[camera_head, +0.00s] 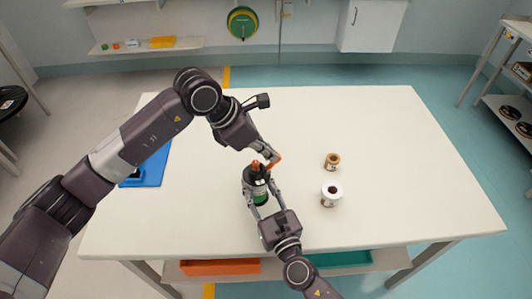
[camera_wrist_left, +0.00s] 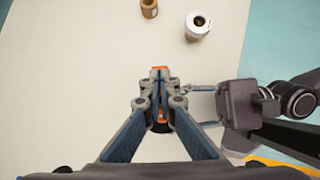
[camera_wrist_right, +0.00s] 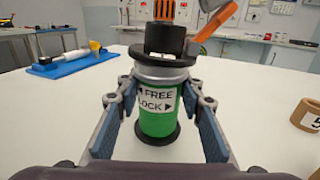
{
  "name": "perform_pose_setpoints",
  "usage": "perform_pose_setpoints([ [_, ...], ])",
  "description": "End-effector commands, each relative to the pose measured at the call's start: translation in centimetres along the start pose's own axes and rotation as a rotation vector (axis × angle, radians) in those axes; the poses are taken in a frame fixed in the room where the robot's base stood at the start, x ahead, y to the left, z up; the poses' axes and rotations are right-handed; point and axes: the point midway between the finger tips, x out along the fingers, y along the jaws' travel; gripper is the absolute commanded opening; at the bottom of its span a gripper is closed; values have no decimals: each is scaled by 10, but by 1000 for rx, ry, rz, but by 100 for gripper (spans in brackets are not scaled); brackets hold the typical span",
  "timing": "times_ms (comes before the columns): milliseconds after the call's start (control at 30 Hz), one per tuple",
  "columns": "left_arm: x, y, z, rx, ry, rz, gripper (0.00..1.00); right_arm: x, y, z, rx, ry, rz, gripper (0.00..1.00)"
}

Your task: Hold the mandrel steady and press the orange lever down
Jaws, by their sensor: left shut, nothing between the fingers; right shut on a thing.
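The mandrel (camera_head: 257,181) stands upright on the table, a green cylinder under a black flange with a ribbed orange knob (camera_wrist_right: 164,9) on top. In the right wrist view its green body (camera_wrist_right: 158,120) carries a label reading FREE and LOCK. The orange lever (camera_wrist_right: 214,22) slants up to the right from the flange. My right gripper (camera_head: 262,193) is shut around the mandrel's body. My left gripper (camera_wrist_left: 160,76) is shut and empty, its tips just over the orange lever (camera_head: 274,161); whether they touch is unclear. In the left wrist view its fingers hide most of the mandrel.
A brown roll (camera_head: 332,160) and a white roll (camera_head: 331,195) stand right of the mandrel on the white table (camera_head: 420,180). A blue mat (camera_head: 155,168) lies at the left edge, partly behind my left arm. The table's right side is clear. An orange bin (camera_head: 220,267) sits below.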

Motion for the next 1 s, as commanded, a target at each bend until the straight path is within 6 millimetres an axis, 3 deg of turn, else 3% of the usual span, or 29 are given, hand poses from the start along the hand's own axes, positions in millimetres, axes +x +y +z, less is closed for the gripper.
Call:
perform_pose_setpoints([
  [500,21,0,19,1,448,6,0,0,0,0,0,1,1,3],
  [1000,40,1,23,0,451,4,0,0,0,0,0,1,1,3],
])
